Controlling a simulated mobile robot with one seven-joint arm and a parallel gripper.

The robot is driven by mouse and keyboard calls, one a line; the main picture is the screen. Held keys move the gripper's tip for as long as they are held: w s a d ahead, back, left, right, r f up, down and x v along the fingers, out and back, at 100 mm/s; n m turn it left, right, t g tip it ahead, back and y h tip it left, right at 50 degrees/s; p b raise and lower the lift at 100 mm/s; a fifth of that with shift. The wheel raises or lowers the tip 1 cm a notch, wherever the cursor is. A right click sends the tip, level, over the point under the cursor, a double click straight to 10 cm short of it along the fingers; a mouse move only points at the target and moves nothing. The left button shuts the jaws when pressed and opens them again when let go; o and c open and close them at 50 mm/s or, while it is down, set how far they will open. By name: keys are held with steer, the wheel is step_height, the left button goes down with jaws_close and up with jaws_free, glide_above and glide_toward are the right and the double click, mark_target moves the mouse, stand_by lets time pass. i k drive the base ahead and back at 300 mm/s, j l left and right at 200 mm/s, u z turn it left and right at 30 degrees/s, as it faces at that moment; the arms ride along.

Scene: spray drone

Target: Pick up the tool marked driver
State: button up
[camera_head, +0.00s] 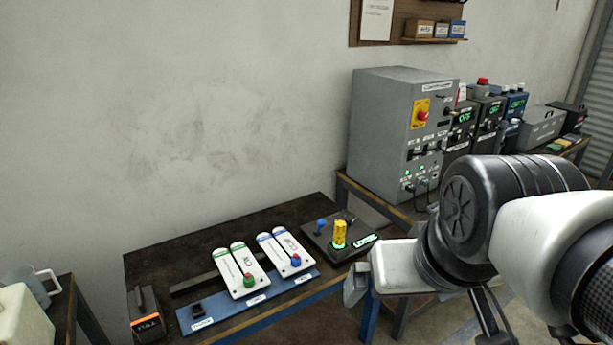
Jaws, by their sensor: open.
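No marking that reads clearly as driver can be made out; the small labels are too blurred. A yellow upright tool (339,234) stands in a black dock (318,244) with a green glow at its base, at the right end of the dark workbench. A blue strip (235,304) along the bench's front edge has several small white labels and a small black piece (197,309) at its left end. My gripper (355,286) is open at the bench's front right, below and right of the yellow tool and apart from it. Its fingers are only partly visible.
A black box with an orange display (146,314) sits at the left corner. A grey control cabinet (385,135) stands behind right. The bench's back left is clear.

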mark_target(339, 234)
steer(key=i+l+u, duration=0.15)
steer(key=i+u, duration=0.2)
steer(key=i+l+u, duration=0.2)
steer(key=u, duration=0.2)
steer(key=i+l+u, duration=0.35)
steer(key=k, duration=0.1)
